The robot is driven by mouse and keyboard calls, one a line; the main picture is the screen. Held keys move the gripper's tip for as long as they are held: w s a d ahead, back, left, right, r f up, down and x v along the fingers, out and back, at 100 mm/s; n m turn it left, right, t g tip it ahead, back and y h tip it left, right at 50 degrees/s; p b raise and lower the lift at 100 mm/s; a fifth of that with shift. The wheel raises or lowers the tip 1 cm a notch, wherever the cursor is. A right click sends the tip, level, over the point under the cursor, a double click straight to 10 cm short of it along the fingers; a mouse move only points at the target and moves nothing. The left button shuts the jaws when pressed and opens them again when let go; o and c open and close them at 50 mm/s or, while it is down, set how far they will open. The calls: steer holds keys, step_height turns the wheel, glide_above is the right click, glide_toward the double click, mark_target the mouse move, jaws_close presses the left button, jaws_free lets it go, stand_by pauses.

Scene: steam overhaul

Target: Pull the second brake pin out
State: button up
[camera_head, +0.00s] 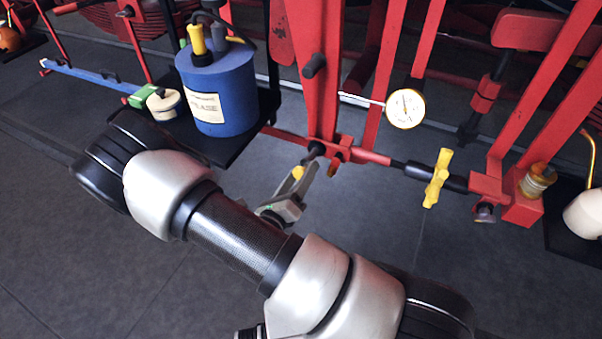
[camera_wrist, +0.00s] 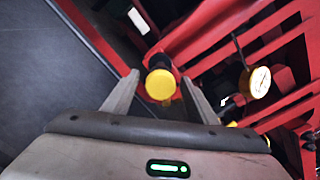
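A brake pin with a round yellow head (camera_wrist: 160,85) is in the red linkage. In the wrist view its head lies between the two fingertips of my gripper (camera_wrist: 160,86). The fingers are spread, with a gap showing on each side of the head. In the head view my gripper (camera_head: 301,176) is beside the lower end of a red upright, and a small yellow part of the pin (camera_head: 298,173) shows at its fingers. The pin's shaft is mostly hidden. I cannot tell which pin in order this is.
A yellow handle (camera_head: 437,178) sits on the red and black rod to the right. A white dial gauge (camera_head: 405,108) sticks out above. A blue can (camera_head: 218,90) stands on a black shelf at left. Dark floor lies open in front.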

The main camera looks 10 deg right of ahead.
steer(key=v, duration=1.7)
steer(key=shift+s+a, duration=0.15)
steer(key=shift+r, duration=0.15)
steer(key=s+d+r+m+g+y+p, duration=0.1)
steer(key=s+d+r+m+g+p, duration=0.15)
steer(key=d+r+m+g, duration=0.6)
steer(key=s+d+r+m+g+p, duration=0.2)
steer(key=d+r+m+g+p, duration=0.3)
steer(key=r+m, duration=0.75)
step_height(320, 180, up, 17)
steer(key=s+m+t+y+p, duration=0.1)
steer(key=m+t+y+p, duration=0.2)
steer(key=m+y, duration=0.6)
steer(key=m+t, duration=0.1)
steer(key=m, duration=0.6)
steer(key=shift+s+r+m+y, duration=0.2)
steer(key=shift+s+m+y, duration=0.1)
steer(key=shift+m, duration=0.1)
steer(key=shift+t, duration=0.25)
